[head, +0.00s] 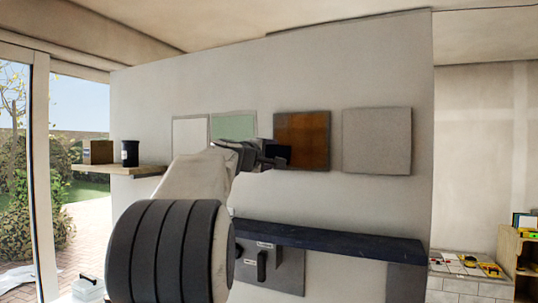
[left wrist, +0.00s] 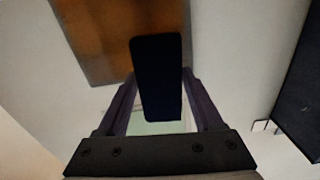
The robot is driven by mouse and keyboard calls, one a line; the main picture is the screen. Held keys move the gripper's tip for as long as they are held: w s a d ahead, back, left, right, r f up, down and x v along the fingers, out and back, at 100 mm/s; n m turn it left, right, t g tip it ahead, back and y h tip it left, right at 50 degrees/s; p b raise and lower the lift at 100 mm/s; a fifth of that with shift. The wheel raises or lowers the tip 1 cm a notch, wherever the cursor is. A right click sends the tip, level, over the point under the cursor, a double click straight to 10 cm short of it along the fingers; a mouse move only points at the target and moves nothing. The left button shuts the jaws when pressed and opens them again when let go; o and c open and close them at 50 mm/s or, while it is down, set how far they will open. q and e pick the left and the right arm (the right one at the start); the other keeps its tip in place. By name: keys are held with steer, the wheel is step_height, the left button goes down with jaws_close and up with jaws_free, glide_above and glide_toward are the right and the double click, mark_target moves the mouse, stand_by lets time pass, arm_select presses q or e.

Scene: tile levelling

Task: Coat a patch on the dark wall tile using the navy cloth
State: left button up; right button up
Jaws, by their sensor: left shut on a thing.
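The dark wall tile (head: 308,135) is brown-orange with a darker left side and hangs on the pale wall. It fills the upper left of the left wrist view (left wrist: 95,40). My left gripper (head: 268,155) is at the tile's lower left corner in the head view. It is shut on the navy cloth (left wrist: 158,75), which looks like a flat dark pad between the fingers. My right gripper is not in view.
A white tile (head: 190,135) and a pale green tile (head: 233,126) hang left of the dark tile, a grey tile (head: 377,140) right of it. A dark blue ledge (head: 340,243) runs below. A shelf (head: 130,170) holds a brown box (head: 97,151) and black cup (head: 130,153).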

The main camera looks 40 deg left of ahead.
arm_select(q)
steer(key=shift+p+x, duration=0.3)
steer(key=shift+x, duration=0.75)
stand_by(0.4)
